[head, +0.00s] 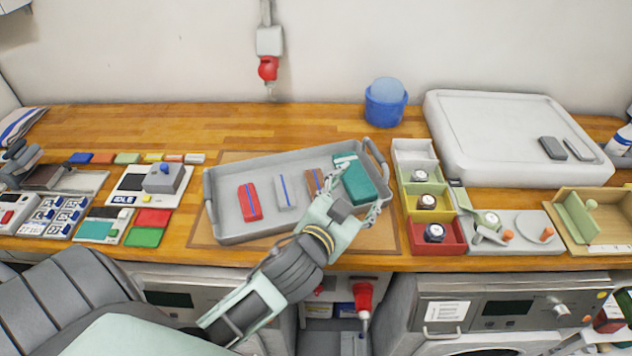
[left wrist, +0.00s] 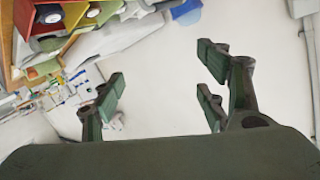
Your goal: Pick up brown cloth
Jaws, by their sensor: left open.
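The brown cloth (head: 314,181) is a small folded piece with a blue stripe. It lies in the grey tray (head: 232,233), between a grey cloth (head: 285,192) and a teal one (head: 358,182). My left gripper (head: 360,189) is over the right part of the tray, to the right of the brown cloth and in front of the teal one. The gripper hides the brown cloth's lower end. In the left wrist view the fingers (left wrist: 160,90) are spread with nothing between them. The brown cloth does not show there. My right gripper cannot be made out.
A red cloth (head: 249,202) lies at the tray's left. Coloured bins with round items (head: 427,204) stand right of the tray, a blue tub (head: 385,107) behind it. Small devices and coloured pads (head: 150,218) fill the left. Bare wood (head: 250,135) lies behind the tray.

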